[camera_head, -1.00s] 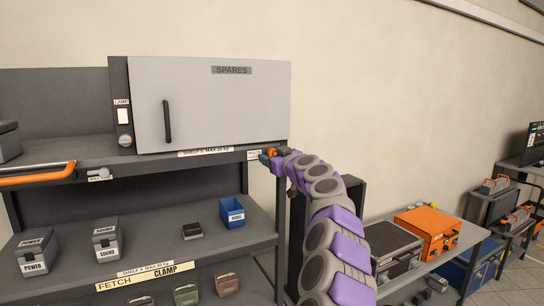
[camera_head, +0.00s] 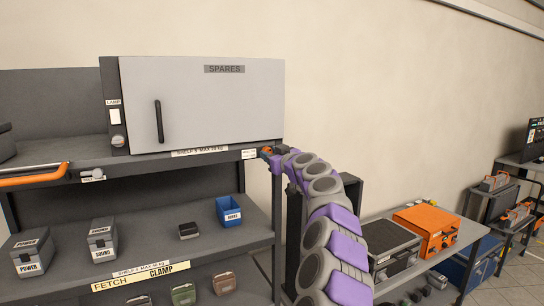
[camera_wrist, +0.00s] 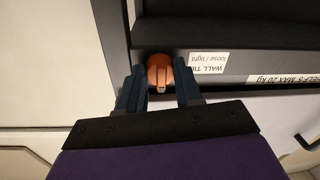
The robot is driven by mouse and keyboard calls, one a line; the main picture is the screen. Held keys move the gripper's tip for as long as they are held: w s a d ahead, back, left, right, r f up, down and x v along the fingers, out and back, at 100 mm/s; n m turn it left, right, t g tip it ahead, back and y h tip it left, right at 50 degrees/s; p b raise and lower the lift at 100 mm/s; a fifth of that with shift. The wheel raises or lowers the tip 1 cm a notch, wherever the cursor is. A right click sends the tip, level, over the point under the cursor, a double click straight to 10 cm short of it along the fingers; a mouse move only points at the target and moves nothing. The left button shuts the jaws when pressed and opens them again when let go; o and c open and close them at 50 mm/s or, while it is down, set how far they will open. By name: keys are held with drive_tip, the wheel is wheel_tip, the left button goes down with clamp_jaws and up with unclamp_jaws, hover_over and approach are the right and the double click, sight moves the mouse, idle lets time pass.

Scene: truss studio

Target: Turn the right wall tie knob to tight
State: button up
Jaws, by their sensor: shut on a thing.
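The right wall tie knob is a small orange knob (camera_wrist: 158,74) on the dark end of the upper shelf's edge. In the wrist view it sits between the two fingers of my gripper (camera_wrist: 159,80), which is shut on it. A white label reading WALL TIE, loose / tight (camera_wrist: 208,63) is beside it, upside down in that view. The knob has a raised ridge, seen pointing roughly up and down the picture. In the head view my gripper (camera_head: 268,153) is at the shelf's right end and largely hides the knob.
A grey SPARES cabinet (camera_head: 205,103) stands on the upper shelf (camera_head: 60,152). An orange handle (camera_head: 33,176) sticks out at left. A bench with an orange case (camera_head: 426,229) stands right of my arm.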

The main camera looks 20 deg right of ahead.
drive_tip(key=shift+f+m, duration=0.4)
drive_tip(key=shift+a+r+m+t+h+p, duration=0.1)
drive_tip(key=shift+m+h+p, duration=0.1)
drive_tip(key=shift+m, duration=2.75)
drive_tip(key=shift+a+f+m+t+h+p, duration=0.1)
drive_tip(key=shift+m+h, duration=0.1)
drive_tip(key=shift+m, duration=2.8)
drive_tip(key=shift+a+r+m+t+h+p, duration=0.1)
drive_tip(key=shift+m+h, duration=0.1)
drive_tip(key=shift+m, duration=2.75)
